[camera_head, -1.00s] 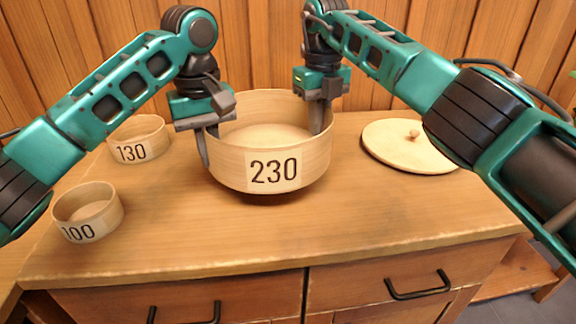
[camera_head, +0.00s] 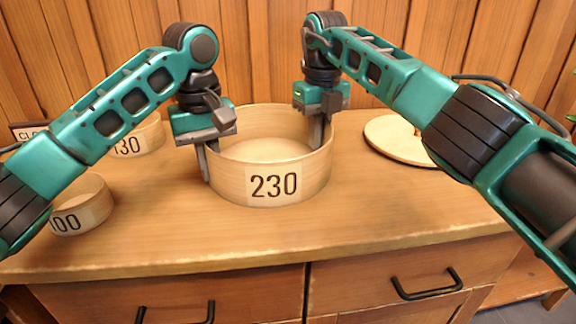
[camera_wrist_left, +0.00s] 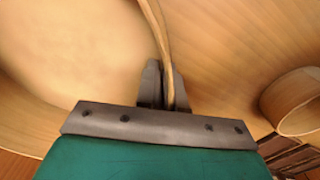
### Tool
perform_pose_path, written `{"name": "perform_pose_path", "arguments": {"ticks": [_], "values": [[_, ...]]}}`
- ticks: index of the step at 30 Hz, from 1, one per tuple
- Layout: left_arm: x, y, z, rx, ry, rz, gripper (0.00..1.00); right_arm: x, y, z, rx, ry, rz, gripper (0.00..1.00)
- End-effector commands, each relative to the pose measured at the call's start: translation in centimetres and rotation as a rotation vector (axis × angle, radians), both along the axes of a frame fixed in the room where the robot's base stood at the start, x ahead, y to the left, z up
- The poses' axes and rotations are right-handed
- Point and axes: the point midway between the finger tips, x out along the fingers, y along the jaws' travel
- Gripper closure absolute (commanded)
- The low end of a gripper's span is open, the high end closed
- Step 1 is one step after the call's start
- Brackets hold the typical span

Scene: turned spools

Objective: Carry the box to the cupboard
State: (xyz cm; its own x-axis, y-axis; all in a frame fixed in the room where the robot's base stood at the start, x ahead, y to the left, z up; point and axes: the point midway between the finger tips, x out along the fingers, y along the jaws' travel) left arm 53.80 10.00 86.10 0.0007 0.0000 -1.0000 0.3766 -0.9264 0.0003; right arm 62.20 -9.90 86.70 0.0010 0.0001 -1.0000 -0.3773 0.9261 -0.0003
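The round wooden box (camera_head: 222,180) marked 230 stands open and upright on the wooden top (camera_head: 350,225), with no gap visible under it. My left gripper (camera_head: 208,155) straddles the box's left wall. In the left wrist view the wall (camera_wrist_left: 157,30) runs between its two fingers (camera_wrist_left: 163,90), which look closed on it. My right gripper (camera_head: 318,134) straddles the right wall, one finger inside the box, and looks closed on it. The cupboard cannot be told for certain; a cabinet with drawers (camera_head: 245,290) is below the top.
A smaller round box (camera_head: 148,138) marked 130 and another (camera_head: 90,203) marked 100 stand at the left, partly behind my left arm. A round lid (camera_head: 385,135) lies at the right. A plank wall (camera_head: 270,50) closes the back. The front of the top is clear.

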Motion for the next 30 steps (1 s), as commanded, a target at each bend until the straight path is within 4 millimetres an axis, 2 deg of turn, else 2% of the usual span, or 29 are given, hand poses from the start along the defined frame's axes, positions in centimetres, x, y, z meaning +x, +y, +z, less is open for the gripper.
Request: {"name": "perform_pose_path", "arguments": {"ticks": [1,8,17,23,30], "values": [[0.0,0.3,-0.1,0.007,0.004,0.006,0.89,0.1,-0.5,0.0,-0.006,-0.001,-0.010,0.89],[0.0,0.2,0.0,0.003,0.002,0.003,0.67,0.1,-0.3,0.0,-0.003,0.000,-0.005,0.67],[0.0,0.1,0.4,0.002,0.000,0.001,0.67,0.0,-0.1,0.0,-0.001,0.001,-0.002,0.67],[0.1,0.1,3.0,0.003,-0.005,0.003,0.67,0.0,0.0,0.0,-0.001,0.001,-0.001,0.67],[0.1,0.1,7.8,0.004,-0.004,0.004,0.67,0.0,0.0,0.0,0.000,0.000,-0.001,0.67]]}}
